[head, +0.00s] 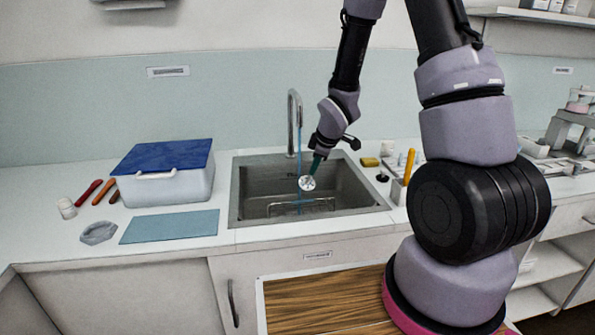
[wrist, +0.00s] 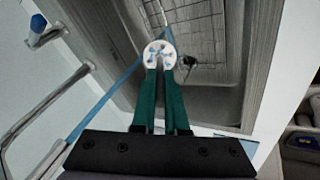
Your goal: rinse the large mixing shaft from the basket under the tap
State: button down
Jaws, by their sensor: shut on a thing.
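My gripper (head: 315,171) hangs over the sink (head: 248,190), its green fingers (wrist: 160,85) shut on the mixing shaft. The shaft's round silvery-white end (head: 307,183) shows below the fingers, and in the wrist view at their tips (wrist: 159,54). The rest of the shaft is hidden. The tap (head: 294,108) stands behind the sink. A thin blue stream of water (head: 299,145) falls from it close to the shaft's end; I cannot tell whether it touches. A wire basket (head: 300,208) lies on the sink floor and shows in the wrist view (wrist: 190,22).
A white box with a blue lid (head: 165,160) and a blue mat (head: 170,226) are left of the sink. A yellow sponge (head: 370,162) and a holder with an orange-handled tool (head: 409,165) stand to its right. The sink walls surround my gripper's space.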

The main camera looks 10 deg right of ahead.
jog(key=s+d+r, duration=0.1)
jog(key=s+r, duration=0.3)
jog(key=shift+s+d, duration=0.2)
jog(key=shift+s, duration=0.15)
jog(key=shift+f, duration=0.15)
dwell(0.4)
